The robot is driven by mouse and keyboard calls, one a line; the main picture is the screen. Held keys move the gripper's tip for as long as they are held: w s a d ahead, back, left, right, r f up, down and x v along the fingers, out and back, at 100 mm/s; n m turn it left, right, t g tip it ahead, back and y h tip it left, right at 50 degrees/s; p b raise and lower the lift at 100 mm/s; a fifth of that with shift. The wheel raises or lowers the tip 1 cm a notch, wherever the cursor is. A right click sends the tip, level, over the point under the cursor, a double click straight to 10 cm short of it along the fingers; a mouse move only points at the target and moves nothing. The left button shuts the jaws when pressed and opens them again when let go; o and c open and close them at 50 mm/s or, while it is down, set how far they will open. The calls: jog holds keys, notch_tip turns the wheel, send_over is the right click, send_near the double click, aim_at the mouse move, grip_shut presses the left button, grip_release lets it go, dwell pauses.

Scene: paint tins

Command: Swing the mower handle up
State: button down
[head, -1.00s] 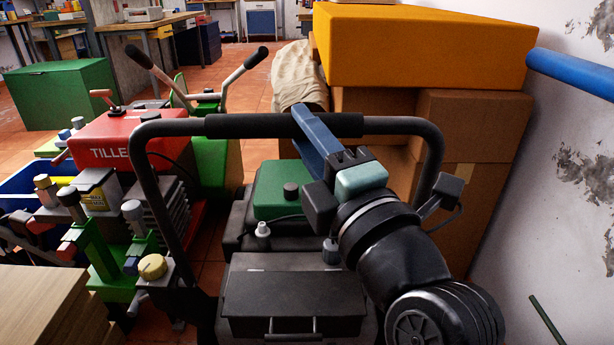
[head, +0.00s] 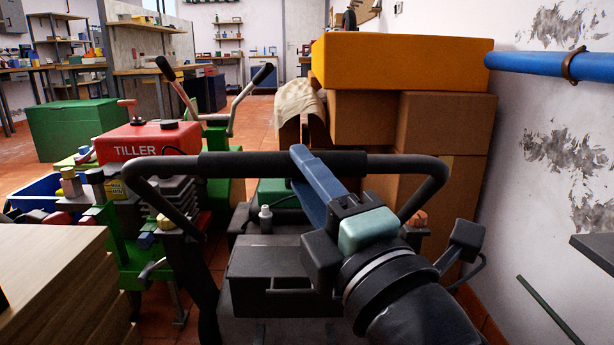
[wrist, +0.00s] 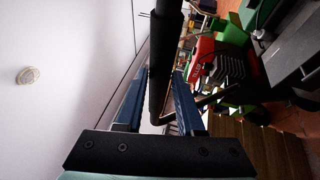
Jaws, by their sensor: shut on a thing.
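The mower handle (head: 245,165) is a black bent bar with a padded crossbar, in the middle of the head view. It stands raised in front of the mower's dark box (head: 270,274) and green engine cover (head: 278,194). In the wrist view the handle (wrist: 160,60) passes between the two blue fingers of my gripper (wrist: 160,98). Much of the mower's right side is hidden behind my arm.
A red tiller (head: 150,142) stands close on the left. A wooden stack (head: 55,275) is at the lower left. Cardboard boxes (head: 445,125) under a yellow box (head: 400,62) stand behind to the right. A wall with a blue pipe (head: 540,61) closes the right side.

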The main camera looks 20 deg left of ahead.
jog(key=f, duration=0.2)
jog(key=shift+w+a+f, duration=0.15)
jog(key=shift+w+f, duration=0.1)
jog(key=shift+f, duration=0.05)
jog(key=c, duration=0.8)
grip_release()
jog(key=shift+w+f, duration=0.1)
jog(key=shift+r+p+v, duration=0.15)
jog(key=shift+p+v, duration=0.4)
jog(key=shift+v, duration=1.6)
jog(key=shift+r+p+v, duration=0.2)
jog(key=shift+p+v, duration=0.35)
jog(key=shift+v, duration=1.65)
jog(key=shift+r+p+v, duration=0.15)
jog(key=shift+p+v, duration=0.4)
jog(key=shift+v, duration=1.6)
